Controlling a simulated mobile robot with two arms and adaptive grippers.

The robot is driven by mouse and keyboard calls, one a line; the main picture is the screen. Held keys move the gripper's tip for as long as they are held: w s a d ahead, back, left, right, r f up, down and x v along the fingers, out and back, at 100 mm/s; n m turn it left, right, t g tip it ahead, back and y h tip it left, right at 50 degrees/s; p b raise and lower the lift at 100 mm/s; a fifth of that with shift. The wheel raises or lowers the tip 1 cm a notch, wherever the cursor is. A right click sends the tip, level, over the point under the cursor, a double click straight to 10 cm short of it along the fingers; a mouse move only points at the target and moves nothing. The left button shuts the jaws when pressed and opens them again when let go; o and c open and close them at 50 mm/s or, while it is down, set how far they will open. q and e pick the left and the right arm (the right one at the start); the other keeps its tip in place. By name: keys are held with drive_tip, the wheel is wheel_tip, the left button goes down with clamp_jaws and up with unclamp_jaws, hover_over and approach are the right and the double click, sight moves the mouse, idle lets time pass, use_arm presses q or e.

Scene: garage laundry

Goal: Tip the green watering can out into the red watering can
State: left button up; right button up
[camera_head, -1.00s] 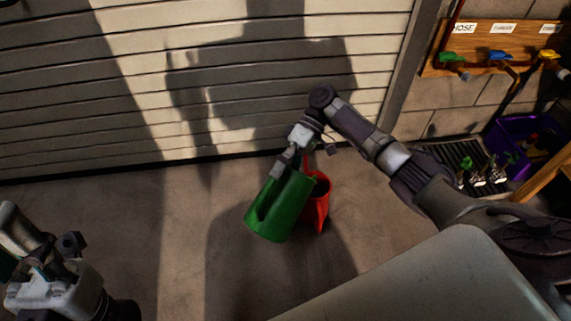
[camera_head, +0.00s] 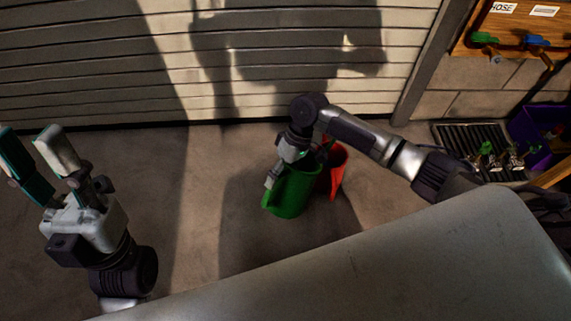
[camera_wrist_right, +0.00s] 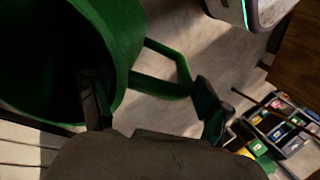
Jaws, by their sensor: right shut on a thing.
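The green watering can (camera_head: 294,193) is in my right gripper (camera_head: 274,178), just above or on the floor; I cannot tell which. In the right wrist view the can's dark open mouth (camera_wrist_right: 50,60) faces the camera, with one finger over the opening and the other outside beyond the handle. The red watering can (camera_head: 337,172) stands just right of the green one, partly hidden by it and by my right arm. Whether they touch is unclear. My left gripper (camera_head: 28,140) is open and empty at the left, far from both cans.
A slatted garage door (camera_head: 120,60) closes the back. At the right are a wooden hose rack (camera_head: 515,40), a black grooved tray (camera_head: 460,136) with small plants, and a purple bin (camera_head: 530,125). The floor left of the cans is clear.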

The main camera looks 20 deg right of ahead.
drive_tip(key=shift+s+a+f+h+p, duration=0.15)
drive_tip(key=shift+a+f+h+p, duration=0.3)
drive_tip(key=shift+p, duration=0.35)
use_arm(q)
drive_tip(key=w+d+f+g+y+p, duration=0.2)
drive_tip(key=w+f+g+y, duration=0.1)
drive_tip(key=w+f+g, duration=0.7)
use_arm(e)
drive_tip(key=shift+s+a+f+t+h, duration=0.1)
drive_tip(key=shift+s+f+t+h, duration=0.05)
drive_tip(key=shift+f+t+h, duration=0.35)
drive_tip(key=shift+f+t+h+p, duration=0.15)
drive_tip(key=shift+t+h+p, duration=0.15)
drive_tip(key=shift+h+p, duration=0.45)
drive_tip(key=shift+a+f+t+h+p, duration=0.15)
drive_tip(key=shift+f+t+h+p, duration=0.2)
drive_tip(key=shift+p, duration=0.45)
use_arm(q)
wheel_tip(320, 180, down, 13)
drive_tip(key=a+g+y, duration=0.2)
drive_tip(key=g+y, duration=0.1)
drive_tip(key=g, duration=0.5)
drive_tip(key=shift+s+a+g, duration=0.25)
drive_tip(key=shift+a+g, duration=0.15)
use_arm(e)
drive_tip(key=shift+h, duration=0.25)
